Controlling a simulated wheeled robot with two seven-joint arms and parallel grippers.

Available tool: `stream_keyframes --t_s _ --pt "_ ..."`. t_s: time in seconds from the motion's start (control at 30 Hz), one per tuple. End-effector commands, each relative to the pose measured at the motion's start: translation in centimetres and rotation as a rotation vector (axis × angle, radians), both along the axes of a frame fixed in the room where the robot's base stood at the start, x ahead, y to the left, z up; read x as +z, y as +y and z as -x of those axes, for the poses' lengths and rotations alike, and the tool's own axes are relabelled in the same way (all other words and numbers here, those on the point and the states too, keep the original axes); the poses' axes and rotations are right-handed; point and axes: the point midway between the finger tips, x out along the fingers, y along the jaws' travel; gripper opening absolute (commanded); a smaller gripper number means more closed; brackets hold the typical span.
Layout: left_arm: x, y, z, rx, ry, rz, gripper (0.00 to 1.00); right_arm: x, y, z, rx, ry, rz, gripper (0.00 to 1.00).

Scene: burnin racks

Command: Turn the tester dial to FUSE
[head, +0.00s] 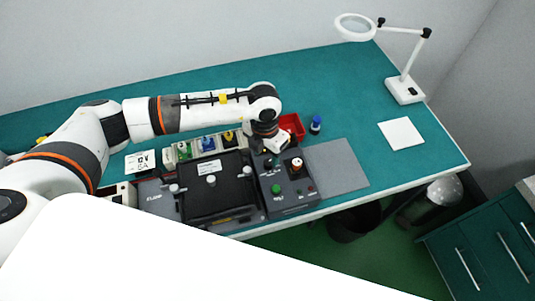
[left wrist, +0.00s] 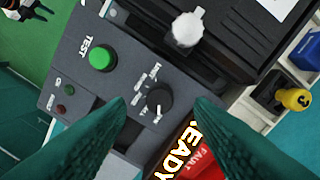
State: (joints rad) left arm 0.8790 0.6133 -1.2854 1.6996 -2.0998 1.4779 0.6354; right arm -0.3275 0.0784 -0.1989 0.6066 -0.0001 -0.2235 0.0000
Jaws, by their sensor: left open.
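The tester (head: 290,202) is a dark grey box at the bench's front edge, right of a black clamshell box. In the left wrist view its dial (left wrist: 158,101) is a small round black knob with white labels beside it, too blurred to read. A green TEST button (left wrist: 103,57) and a glowing READY display (left wrist: 180,150) flank the dial. My left gripper (left wrist: 159,108) is open, its two teal fingertips on either side of the dial with gaps visible. In the head view my left gripper (head: 270,150) is over the tester's back edge. My right gripper is out of view.
The black clamshell box (head: 215,190) with white knobs stands left of the tester. Behind are a red bin (head: 291,125) and a blue-capped bottle (head: 316,125). A grey mat (head: 340,165) lies clear to the right. A magnifier lamp (head: 405,89) stands farther back.

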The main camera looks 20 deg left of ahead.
Motion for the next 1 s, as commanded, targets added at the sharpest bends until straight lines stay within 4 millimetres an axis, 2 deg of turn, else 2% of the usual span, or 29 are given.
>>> stream_keyframes --t_s 0.03,0.2,0.27,0.4,0.6,0.67,0.9,1.0 --pt "-0.6 -0.1 0.1 0.001 0.004 -0.001 0.48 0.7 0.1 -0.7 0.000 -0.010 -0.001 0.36" --pt "-2.9 -0.2 0.1 0.001 0.002 0.000 0.48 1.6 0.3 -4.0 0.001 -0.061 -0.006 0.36" --pt "-3.3 -0.2 0.1 0.000 0.001 0.002 0.48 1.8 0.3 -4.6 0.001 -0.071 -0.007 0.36" --pt "-3.9 -0.2 0.1 -0.001 -0.001 0.000 0.48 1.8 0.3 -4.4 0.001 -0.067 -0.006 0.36" --pt "-4.0 -0.2 0.1 -0.001 -0.001 0.001 0.48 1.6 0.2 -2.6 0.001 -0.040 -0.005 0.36" --pt "-4.0 -0.2 0.0 -0.001 -0.001 0.001 0.42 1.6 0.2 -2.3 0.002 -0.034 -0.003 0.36" --pt "-3.9 -0.2 0.0 -0.001 -0.001 0.001 0.04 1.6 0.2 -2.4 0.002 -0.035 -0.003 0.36" --pt "-3.9 -0.2 0.0 -0.003 -0.001 0.001 0.04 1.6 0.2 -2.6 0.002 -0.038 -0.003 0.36"
